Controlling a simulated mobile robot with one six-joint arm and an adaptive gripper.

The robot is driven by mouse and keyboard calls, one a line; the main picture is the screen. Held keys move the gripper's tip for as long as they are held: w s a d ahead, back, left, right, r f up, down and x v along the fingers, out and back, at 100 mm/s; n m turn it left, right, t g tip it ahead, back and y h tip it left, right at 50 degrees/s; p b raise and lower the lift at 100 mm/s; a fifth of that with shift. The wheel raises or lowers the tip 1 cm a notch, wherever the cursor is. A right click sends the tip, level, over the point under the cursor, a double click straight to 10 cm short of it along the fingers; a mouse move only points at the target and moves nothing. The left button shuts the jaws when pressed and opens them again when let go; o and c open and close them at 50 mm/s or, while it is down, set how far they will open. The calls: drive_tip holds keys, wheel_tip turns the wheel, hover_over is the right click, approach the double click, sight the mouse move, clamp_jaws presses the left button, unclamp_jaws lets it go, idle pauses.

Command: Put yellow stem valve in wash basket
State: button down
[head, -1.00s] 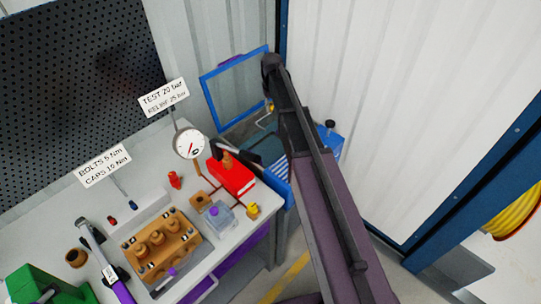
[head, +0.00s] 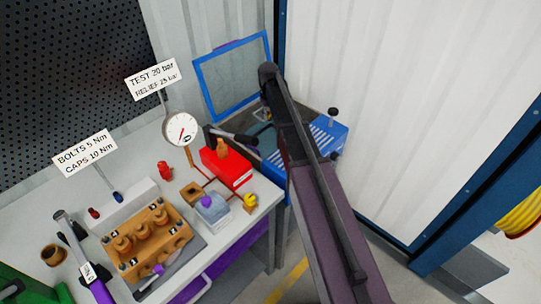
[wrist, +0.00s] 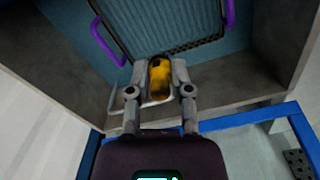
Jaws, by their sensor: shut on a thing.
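My gripper (wrist: 160,72) is shut on the yellow stem valve (wrist: 160,84), a yellow piece with dark patches between the fingers in the wrist view. The wash basket (wrist: 192,44) is a dark mesh tray with purple handles, at the top of the wrist view. The valve overlaps the near side of the basket in that view; its height above the basket cannot be told. In the head view my arm hides most of the gripper and the inside of the blue-framed washer (head: 328,138).
The washer's blue-framed lid (head: 232,80) stands open at its back. Its blue rim (wrist: 245,117) crosses the wrist view below the basket. The workbench (head: 235,250) on the left holds a red box (head: 226,165), a gauge, a pump block and another yellow part (head: 250,202).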

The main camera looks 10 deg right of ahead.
drive_tip(key=n+b, duration=0.1)
drive_tip(key=b, duration=0.4)
hover_over(268, 148)
wheel_tip(268, 148, down, 6)
drive_tip(key=shift+f, duration=0.2)
drive_tip(key=shift+d, duration=0.1)
wheel_tip(268, 148, down, 6)
drive_tip(key=b, duration=0.6)
drive_tip(key=shift+f, duration=0.1)
drive_tip(key=shift+f+b, duration=1.9)
drive_tip(key=shift+b, duration=0.15)
drive_tip(key=shift+f, duration=0.1)
drive_tip(key=c, duration=0.5)
unclamp_jaws()
drive_tip(key=shift+c, duration=0.2)
